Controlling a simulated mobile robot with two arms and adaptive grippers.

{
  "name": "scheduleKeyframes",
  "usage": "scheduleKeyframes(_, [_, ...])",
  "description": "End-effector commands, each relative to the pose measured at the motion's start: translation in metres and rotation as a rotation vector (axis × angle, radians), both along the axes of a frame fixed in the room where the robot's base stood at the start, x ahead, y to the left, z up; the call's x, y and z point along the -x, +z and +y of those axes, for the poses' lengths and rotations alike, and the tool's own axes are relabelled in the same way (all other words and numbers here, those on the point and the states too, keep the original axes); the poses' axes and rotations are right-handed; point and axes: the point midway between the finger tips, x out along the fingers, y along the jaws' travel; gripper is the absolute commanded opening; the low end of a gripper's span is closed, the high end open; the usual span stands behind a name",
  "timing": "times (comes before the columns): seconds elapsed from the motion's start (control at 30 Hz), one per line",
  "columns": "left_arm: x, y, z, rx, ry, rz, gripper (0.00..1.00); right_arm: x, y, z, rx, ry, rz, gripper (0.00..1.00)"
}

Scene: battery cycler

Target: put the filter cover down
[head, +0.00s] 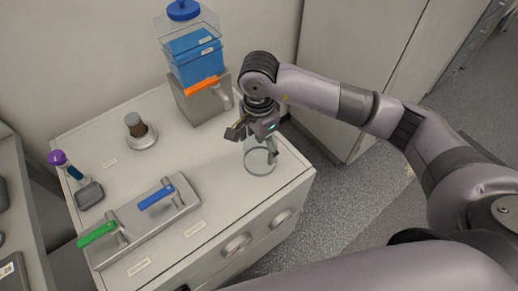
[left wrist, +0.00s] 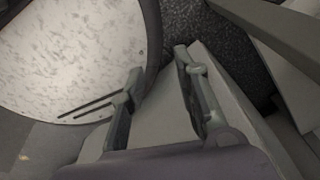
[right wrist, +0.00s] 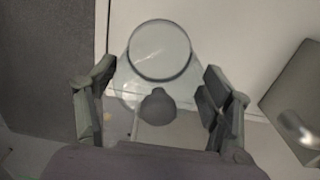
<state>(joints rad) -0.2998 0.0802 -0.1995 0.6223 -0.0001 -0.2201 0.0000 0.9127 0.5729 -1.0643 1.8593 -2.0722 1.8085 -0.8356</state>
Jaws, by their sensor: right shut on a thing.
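The filter cover (head: 260,160) is a clear, glassy cylinder near the right edge of the white cabinet top (head: 225,165) in the head view. My right gripper (head: 257,140) is above and around its upper part, shut on it. In the right wrist view the cover (right wrist: 160,50) shows between the fingers of the right gripper (right wrist: 158,80), with a round rim and a grey knob-like part. I cannot tell whether its lower rim touches the cabinet top. My left gripper (left wrist: 158,72) shows only in the left wrist view, fingers apart and empty.
A grey dispenser with a blue container (head: 195,62) and orange lever stands behind the cover. A brown-topped round piece (head: 139,130), a purple-capped item (head: 65,163) and a plate with blue and green handles (head: 150,220) stand left. The middle of the top is clear.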

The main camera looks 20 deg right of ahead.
Motion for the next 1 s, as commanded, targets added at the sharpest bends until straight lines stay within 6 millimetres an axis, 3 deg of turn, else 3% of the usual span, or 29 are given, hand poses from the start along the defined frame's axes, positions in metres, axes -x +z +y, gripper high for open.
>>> scheduleKeyframes(0.2, [0.0, 0.007, 0.0, 0.0, 0.0, 0.001, 0.29, 0.001, -0.031, 0.0, 0.001, -0.001, 0.004, 0.3])
scheduleKeyframes(0.6, [0.001, 0.001, 0.0, 0.0, 0.0, 0.002, 0.29, 0.0, -0.039, 0.0, 0.001, 0.001, 0.001, 0.3])
scheduleKeyframes(0.63, [0.001, 0.002, 0.0, 0.0, 0.0, 0.002, 0.29, 0.0, -0.037, 0.0, 0.001, 0.001, 0.001, 0.76])
scheduleKeyframes(0.9, [0.001, 0.002, 0.0, -0.001, -0.001, 0.003, 0.29, 0.001, -0.037, 0.0, 0.001, 0.001, 0.002, 0.94])
scheduleKeyframes(1.0, [0.002, 0.002, 0.0, -0.001, -0.001, 0.003, 0.29, 0.001, -0.037, 0.0, 0.001, 0.001, 0.002, 0.94])
